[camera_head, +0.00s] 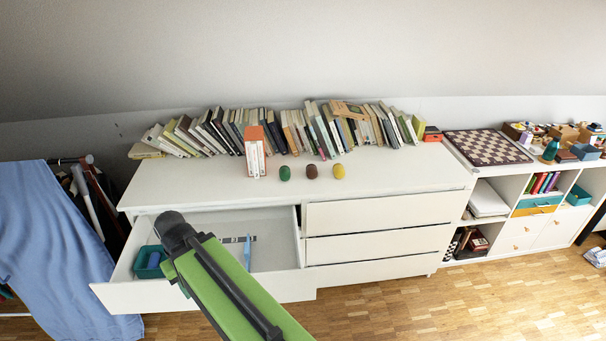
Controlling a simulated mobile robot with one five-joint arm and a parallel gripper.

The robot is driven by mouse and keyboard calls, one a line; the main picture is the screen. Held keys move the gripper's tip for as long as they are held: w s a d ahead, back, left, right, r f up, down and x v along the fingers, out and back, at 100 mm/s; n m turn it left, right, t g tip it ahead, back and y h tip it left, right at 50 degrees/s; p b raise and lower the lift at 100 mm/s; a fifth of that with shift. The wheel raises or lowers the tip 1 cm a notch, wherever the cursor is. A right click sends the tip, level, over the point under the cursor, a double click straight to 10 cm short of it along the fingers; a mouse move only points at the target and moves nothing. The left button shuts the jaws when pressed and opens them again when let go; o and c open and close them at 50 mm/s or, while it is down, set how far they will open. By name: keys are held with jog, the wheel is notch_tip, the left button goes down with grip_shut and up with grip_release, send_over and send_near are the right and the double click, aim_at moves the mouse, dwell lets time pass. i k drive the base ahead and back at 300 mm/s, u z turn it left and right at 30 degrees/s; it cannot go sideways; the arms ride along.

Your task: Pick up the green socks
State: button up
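A small green rounded bundle (285,173), which looks like the green socks, sits on the white dresser top (200,187). It stands left of a dark brown bundle (312,171) and a yellow bundle (339,171) of like shape, with gaps between them. My green arm reaches up from the bottom of the picture over the open drawer and ends in a dark rounded joint. That joint is left of and nearer than the green bundle, well apart from it. No gripper fingers show.
The upper left drawer (120,296) is pulled open. It holds a teal bin (143,269) with a blue item and a light blue object (247,254). A row of books lines the back.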

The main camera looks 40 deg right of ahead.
aim_at(285, 174)
jog(key=i, duration=1.5)
